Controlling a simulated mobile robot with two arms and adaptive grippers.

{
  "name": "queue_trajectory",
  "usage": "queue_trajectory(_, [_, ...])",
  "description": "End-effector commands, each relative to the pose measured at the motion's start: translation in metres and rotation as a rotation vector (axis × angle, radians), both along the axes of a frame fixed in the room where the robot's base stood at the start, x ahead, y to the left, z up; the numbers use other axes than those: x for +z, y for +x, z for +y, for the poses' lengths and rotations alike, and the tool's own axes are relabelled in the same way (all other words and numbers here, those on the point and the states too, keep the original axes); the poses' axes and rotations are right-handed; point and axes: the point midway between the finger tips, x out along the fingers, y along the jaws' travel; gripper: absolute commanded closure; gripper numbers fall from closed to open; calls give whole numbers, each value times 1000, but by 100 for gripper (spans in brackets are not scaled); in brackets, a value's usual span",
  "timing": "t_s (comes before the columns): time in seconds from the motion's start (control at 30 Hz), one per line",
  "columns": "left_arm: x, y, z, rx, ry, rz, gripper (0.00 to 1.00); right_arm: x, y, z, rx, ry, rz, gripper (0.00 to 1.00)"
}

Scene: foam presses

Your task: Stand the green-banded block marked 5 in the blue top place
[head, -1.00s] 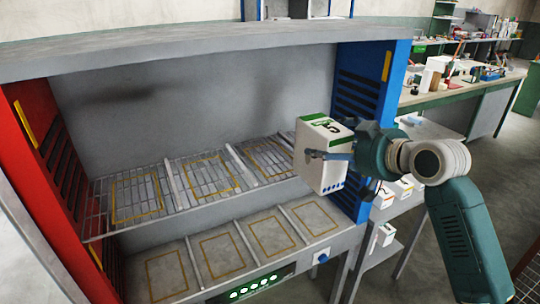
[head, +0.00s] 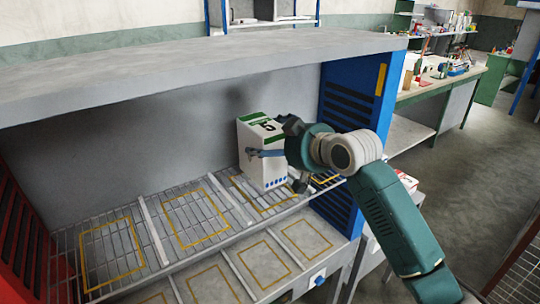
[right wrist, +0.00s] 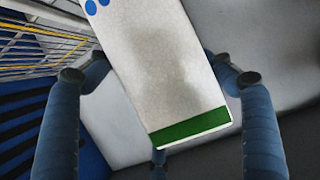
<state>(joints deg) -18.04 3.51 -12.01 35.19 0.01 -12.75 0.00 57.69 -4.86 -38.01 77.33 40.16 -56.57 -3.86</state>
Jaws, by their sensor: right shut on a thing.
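The white block (head: 262,160) with a green band and a black 5 on its top is upright or nearly so in the head view. My right gripper (head: 274,152) is shut on it from the right. In the right wrist view the block (right wrist: 165,75) sits between the blue fingers, its green band toward the bottom. The block is in front of the third gold outline from the left on the upper wire rack (head: 155,250). I cannot tell whether it touches the rack. The rightmost upper place (head: 326,179), beside the blue side wall (head: 350,120), is partly hidden by my gripper.
Thin dividers (head: 153,230) separate the upper places. The lower shelf (head: 262,265) has more gold outlines and looks empty. A grey top slab (head: 180,72) overhangs the rack. The red side wall (head: 20,225) stands at left. A cluttered workbench (head: 440,90) stands at back right.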

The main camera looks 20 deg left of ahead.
Motion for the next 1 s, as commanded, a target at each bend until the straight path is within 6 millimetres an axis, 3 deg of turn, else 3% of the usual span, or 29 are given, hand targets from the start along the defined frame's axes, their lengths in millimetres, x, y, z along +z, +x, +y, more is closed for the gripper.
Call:
queue_trajectory(0.17, [7, -4, 7, -1, 9, 6, 60, -17, -1, 0, 0, -1, 4, 46])
queue_trajectory(0.3, [15, 13, 24, 1, 27, -15, 60, -36, -1, 0, 0, -1, 2, 46])
queue_trajectory(0.47, [15, 31, 29, 4, 31, -43, 60, -39, 0, 0, 0, 0, -1, 46])
queue_trajectory(0.63, [14, 29, 24, 5, 25, -40, 60, -41, 0, 0, 0, 0, 0, 46])
queue_trajectory(0.67, [14, 28, 22, 6, 23, -38, 60, -41, 0, 0, 0, -1, -1, 13])
queue_trajectory(0.73, [14, 24, 17, 8, 18, -33, 60, -41, 0, 0, 0, -1, 0, 0])
queue_trajectory(1.0, [13, 15, 10, 2, 11, -20, 60, -40, 0, 0, 0, 0, 0, 0])
